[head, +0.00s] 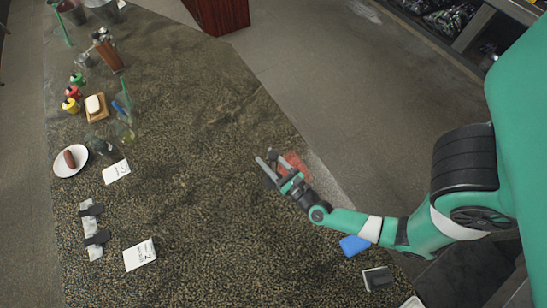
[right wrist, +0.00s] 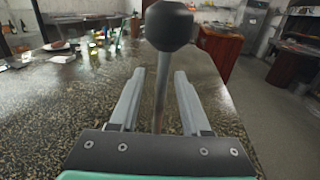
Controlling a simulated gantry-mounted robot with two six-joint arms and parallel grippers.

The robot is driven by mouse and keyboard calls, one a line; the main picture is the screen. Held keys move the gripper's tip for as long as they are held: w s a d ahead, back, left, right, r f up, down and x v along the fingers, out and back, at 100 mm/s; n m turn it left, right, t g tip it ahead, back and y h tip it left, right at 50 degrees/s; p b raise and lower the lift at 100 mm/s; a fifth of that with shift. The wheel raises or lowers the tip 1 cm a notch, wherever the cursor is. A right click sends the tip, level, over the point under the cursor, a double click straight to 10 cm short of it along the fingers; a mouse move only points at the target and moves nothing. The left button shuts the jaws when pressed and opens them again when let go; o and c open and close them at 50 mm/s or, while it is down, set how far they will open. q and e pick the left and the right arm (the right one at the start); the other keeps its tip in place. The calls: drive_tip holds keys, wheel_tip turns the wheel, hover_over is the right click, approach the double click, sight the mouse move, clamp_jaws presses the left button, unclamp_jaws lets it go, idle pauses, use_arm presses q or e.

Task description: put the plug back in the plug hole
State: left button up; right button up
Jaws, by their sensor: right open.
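My right gripper (head: 267,160) is open over the speckled counter, near its right edge. In the right wrist view the two fingers of my right gripper (right wrist: 157,75) are apart. A dark rounded knob (right wrist: 169,26) on a thin grey stem (right wrist: 161,95) shows between and beyond them. I cannot tell whether this is the plug, or whether the fingers touch it. I cannot make out a plug hole in either view. My left gripper is not in view.
A red patch (head: 295,163) lies beside my right gripper on the counter (head: 200,190). A blue sponge-like block (head: 354,245) lies near the front right. A white plate (head: 70,160), bottles and cards stand at the left. The counter's middle is clear.

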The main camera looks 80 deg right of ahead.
drive_tip(key=shift+w+d, duration=0.3)
clamp_jaws()
idle(1.2)
